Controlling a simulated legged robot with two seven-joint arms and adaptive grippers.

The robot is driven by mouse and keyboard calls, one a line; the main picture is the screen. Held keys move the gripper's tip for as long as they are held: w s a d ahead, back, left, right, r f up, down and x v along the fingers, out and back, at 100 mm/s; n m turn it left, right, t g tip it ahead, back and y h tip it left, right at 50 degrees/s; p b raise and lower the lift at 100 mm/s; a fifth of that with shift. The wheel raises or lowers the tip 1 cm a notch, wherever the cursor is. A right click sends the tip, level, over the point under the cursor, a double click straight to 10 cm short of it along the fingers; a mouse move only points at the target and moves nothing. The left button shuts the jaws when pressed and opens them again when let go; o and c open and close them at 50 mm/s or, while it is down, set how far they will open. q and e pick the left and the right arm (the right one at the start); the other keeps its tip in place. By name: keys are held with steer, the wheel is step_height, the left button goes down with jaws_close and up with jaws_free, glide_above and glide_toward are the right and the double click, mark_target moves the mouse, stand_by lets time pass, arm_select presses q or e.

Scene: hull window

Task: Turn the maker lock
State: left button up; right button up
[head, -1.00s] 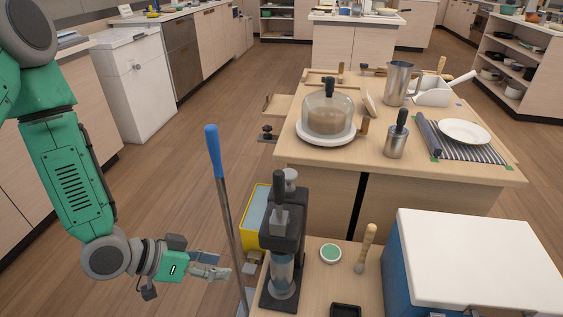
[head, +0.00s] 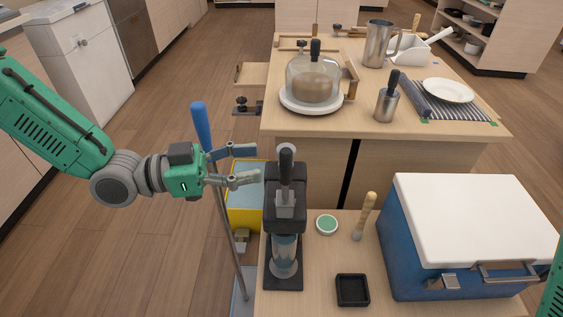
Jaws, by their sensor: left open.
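The maker appears to be the black upright device (head: 284,225) with a clear cylinder low in its frame, standing at the left end of the near table. A black handle (head: 286,165) with a grey metal block below it rises from its top. I cannot tell which part is the lock. My left gripper (head: 257,165) is open and empty, its fingers pointing right. In the picture its fingertips are just left of the handle; I cannot see any contact. My right gripper is out of view; only a bit of green arm shows at the right edge.
A blue-handled pole (head: 201,125) stands close behind my left gripper. A blue cooler with a white lid (head: 475,212), a brush (head: 364,215), a green-topped tin (head: 327,224) and a black tray (head: 352,290) share the table.

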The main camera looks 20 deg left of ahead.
mark_target(285, 159)
arm_select(q)
steer(key=x, duration=0.7)
steer(key=shift+s+d+r+b, duration=0.1)
steer(key=shift+s+d+b, duration=0.2)
steer(key=shift+s+b, duration=0.1)
steer(key=shift+a, duration=0.6)
steer(key=c, duration=0.3)
steer(key=shift+a, duration=0.15)
steer(key=c, duration=0.7)
steer(key=shift+d, duration=0.25)
